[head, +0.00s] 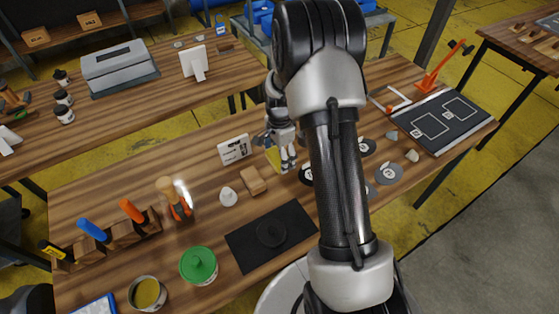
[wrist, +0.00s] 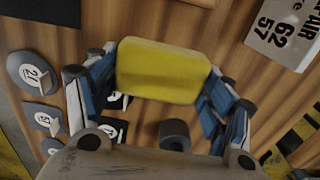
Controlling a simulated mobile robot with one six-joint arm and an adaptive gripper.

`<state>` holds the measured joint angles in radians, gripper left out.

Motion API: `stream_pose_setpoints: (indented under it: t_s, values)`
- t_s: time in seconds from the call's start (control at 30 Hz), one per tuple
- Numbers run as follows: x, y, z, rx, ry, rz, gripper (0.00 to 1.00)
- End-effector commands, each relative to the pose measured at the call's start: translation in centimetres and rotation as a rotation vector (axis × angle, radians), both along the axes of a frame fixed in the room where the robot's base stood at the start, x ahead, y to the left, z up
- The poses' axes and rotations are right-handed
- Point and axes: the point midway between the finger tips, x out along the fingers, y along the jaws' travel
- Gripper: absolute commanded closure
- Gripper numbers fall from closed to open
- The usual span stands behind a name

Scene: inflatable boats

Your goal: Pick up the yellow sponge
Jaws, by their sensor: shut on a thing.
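The yellow sponge (wrist: 162,72) is a rounded block between the two fingers of my gripper (wrist: 160,95) in the wrist view. The blue-lined fingers press on its left and right sides. In the head view, only part of the yellow sponge (head: 273,158) shows beside my gripper (head: 284,160), over the middle of the wooden table. The fingers partly hide it there. I cannot tell whether the sponge is clear of the tabletop.
A white sign (head: 235,149) stands left of my gripper, and a wooden block (head: 253,181) lies in front. Round numbered discs (head: 389,173) lie to the right. A dark mat (head: 271,234) and a green-lidded tin (head: 198,265) are nearer the front. A black board (head: 444,121) lies at the right.

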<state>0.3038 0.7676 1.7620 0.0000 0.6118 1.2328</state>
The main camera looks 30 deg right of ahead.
Motion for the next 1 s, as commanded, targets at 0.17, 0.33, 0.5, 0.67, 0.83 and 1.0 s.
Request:
stream_pose_setpoints:
  t_s: [0.17,0.33,0.5,0.67,0.83,1.0]
  values:
    - [0.1,0.0,6.0,-0.002,-0.006,0.000,0.42]
    - [0.1,0.0,10.4,-0.001,-0.004,0.000,0.42]
    - [0.0,0.0,13.2,-0.001,-0.002,0.000,0.42]
    - [0.0,0.0,14.4,0.000,-0.001,0.000,0.42]
    - [0.0,0.0,14.7,0.000,0.000,0.000,0.42]
    - [0.0,0.0,14.6,0.000,0.000,0.000,0.26]
